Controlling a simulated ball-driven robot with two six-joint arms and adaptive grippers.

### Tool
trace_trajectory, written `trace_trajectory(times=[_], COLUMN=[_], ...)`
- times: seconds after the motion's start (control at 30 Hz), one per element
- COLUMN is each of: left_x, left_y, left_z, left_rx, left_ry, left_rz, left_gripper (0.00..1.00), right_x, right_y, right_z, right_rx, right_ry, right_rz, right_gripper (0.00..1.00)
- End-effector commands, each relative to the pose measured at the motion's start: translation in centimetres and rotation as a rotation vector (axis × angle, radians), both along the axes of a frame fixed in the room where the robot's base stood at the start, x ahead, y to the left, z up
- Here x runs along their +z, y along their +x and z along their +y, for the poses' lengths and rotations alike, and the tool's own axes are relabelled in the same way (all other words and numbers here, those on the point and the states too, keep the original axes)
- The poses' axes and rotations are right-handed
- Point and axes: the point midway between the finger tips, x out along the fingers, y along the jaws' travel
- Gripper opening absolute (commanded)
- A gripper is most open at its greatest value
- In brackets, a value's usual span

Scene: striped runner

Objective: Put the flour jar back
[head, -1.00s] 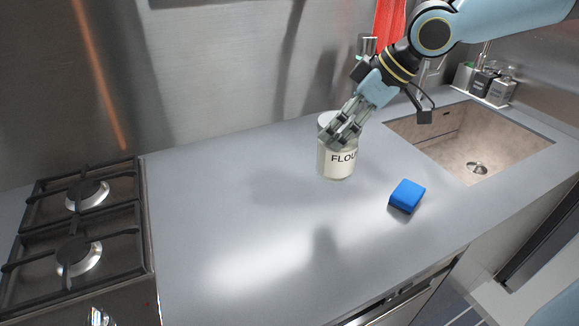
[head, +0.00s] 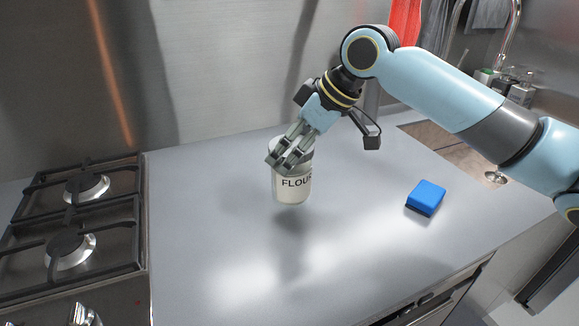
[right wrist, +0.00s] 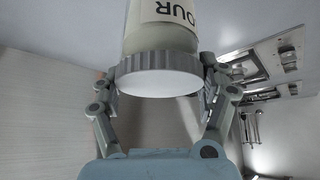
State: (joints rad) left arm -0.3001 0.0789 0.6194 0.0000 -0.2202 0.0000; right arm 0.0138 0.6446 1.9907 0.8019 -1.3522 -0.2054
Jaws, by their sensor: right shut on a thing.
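The flour jar (head: 291,188) is a cream jar with a FLOUR label, seen over the middle of the grey counter in the head view. My right gripper (head: 288,158) is shut on it near its top, from above and behind. The jar looks upright, and its shadow lies below it, apart from its base, so it appears held above the counter. In the right wrist view the jar (right wrist: 163,40) sits between the two fingers (right wrist: 160,85), with its ridged grey lid toward the camera. My left gripper is not in view.
A blue sponge-like block (head: 426,197) lies on the counter (head: 220,240) to the right of the jar. A gas hob (head: 75,225) is at the left. A sink (head: 445,145) is at the right, partly hidden by my right arm. The counter between hob and jar is clear.

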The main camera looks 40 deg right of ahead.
Motion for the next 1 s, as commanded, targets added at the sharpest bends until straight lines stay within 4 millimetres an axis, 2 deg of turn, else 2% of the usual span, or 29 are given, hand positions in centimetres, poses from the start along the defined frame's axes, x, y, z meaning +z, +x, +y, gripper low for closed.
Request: trace_trajectory(times=[0.17,0.43,0.77,0.8,0.93,1.0], left_x=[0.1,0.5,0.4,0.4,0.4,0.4], left_y=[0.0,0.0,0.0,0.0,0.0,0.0], left_z=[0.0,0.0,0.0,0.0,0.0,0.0], left_rx=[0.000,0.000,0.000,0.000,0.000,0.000], left_ry=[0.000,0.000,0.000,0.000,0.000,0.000], left_rz=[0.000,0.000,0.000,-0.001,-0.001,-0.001], left_gripper=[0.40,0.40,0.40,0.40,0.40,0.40], right_x=[-0.6,-4.1,-4.4,-4.5,-4.5,-4.5], right_y=[0.2,0.2,0.2,0.1,0.1,0.1], right_z=[0.4,0.4,0.3,0.3,0.3,0.3], right_rx=[0.001,0.001,0.001,0.000,0.000,0.000], right_ry=[0.001,0.001,0.000,-0.001,-0.001,-0.001], right_rz=[0.000,0.000,-0.001,0.002,0.002,0.002], right_gripper=[0.18,0.18,0.18,0.80,0.97,1.00])
